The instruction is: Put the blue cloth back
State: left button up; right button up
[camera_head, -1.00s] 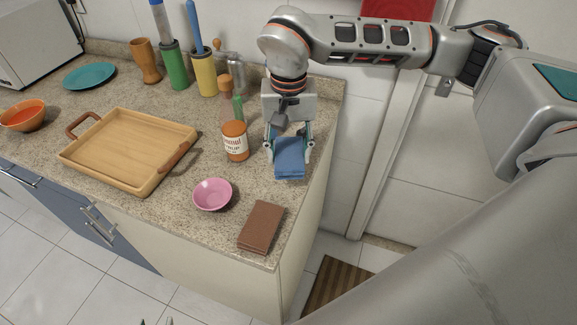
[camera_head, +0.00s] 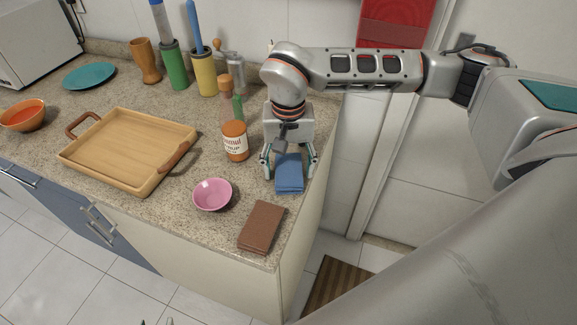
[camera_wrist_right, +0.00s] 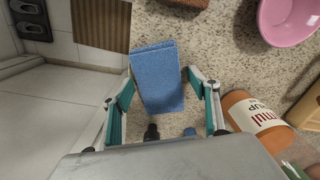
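The folded blue cloth (camera_head: 289,180) lies on the granite counter near its right edge, behind the brown folded cloth. My right gripper (camera_head: 290,176) is above it, pointing down, with its fingers spread on either side of it. In the right wrist view the blue cloth (camera_wrist_right: 158,80) lies between the open fingers (camera_wrist_right: 160,80), with a gap at the right finger; the left fingertip is close to its edge. Only small tips, apparently of my left gripper (camera_head: 156,322), show at the bottom edge of the head view.
A syrup bottle (camera_head: 235,142) stands close left of my right gripper. A pink bowl (camera_head: 212,195) and the brown cloth (camera_head: 261,228) lie nearer the front. A wooden tray (camera_head: 75,158) is further left. The counter's right edge is close to the blue cloth.

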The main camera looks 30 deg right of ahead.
aim_at(289, 170)
jog(key=shift+r, duration=0.1)
jog(key=shift+r, duration=0.25)
notch_tip(289, 170, up, 12)
jog(key=shift+f, duration=0.2)
jog(key=shift+s, duration=0.1)
dwell(0.7)
